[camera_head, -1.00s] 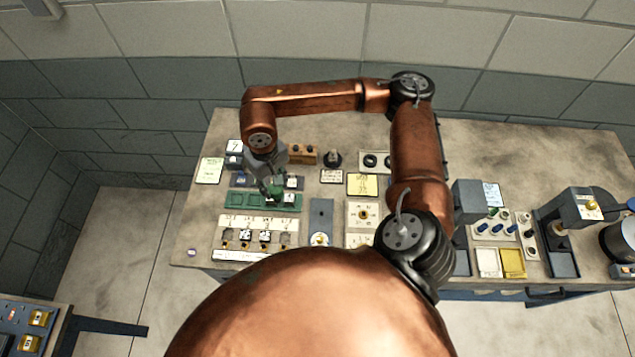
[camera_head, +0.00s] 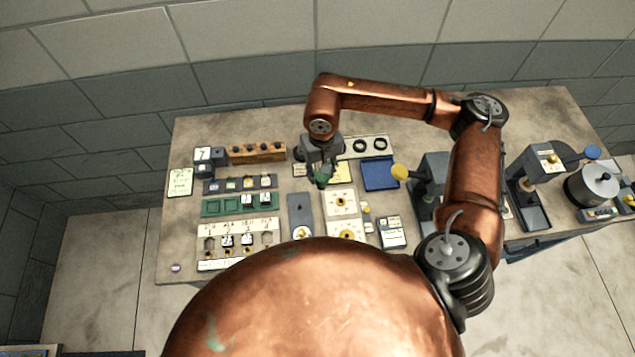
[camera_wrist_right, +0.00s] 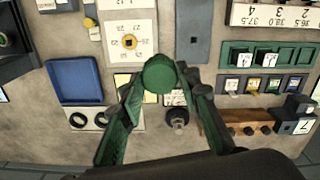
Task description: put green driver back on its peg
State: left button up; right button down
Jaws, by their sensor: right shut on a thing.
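My right gripper (camera_head: 322,180) hangs over the middle of the bench and is shut on the green driver. In the right wrist view the driver's round green end (camera_wrist_right: 159,74) shows between the two green fingers (camera_wrist_right: 158,92); the rest of it is hidden. A dark round post (camera_wrist_right: 178,117) stands on the bench close behind the gripper in that view. I cannot tell whether it is the driver's peg. My left gripper is not in view.
A wooden rack with dark knobs (camera_head: 257,152) stands back left. A green tray (camera_head: 213,208) and a label panel (camera_head: 213,232) lie front left.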

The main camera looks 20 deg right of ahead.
jog(key=shift+s+a+r+m+p, duration=0.15)
jog(key=shift+a+r+m+p, duration=0.25)
jog(key=shift+m+p, duration=0.4)
jog(key=a+f+m+p, duration=0.1)
jog(key=a+f+m, duration=0.1)
jog(key=f, duration=0.1)
jog(key=a+f+m+p, duration=0.2)
jog(key=f, duration=0.1)
jog(key=w+a+f+m+p, duration=0.1)
jog(key=a+f+m, duration=0.1)
jog(key=f, duration=0.1)
jog(key=shift+a+f+m+p, duration=0.15)
jog(key=shift+a+m+p, duration=0.2)
jog(key=shift+m, duration=0.05)
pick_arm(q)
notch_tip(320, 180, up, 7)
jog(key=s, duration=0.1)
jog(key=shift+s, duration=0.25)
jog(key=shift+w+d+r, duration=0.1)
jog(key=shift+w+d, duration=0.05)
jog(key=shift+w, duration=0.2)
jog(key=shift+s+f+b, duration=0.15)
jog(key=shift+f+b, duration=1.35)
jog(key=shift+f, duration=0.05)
pick_arm(e)
jog(key=shift+f, duration=0.25)
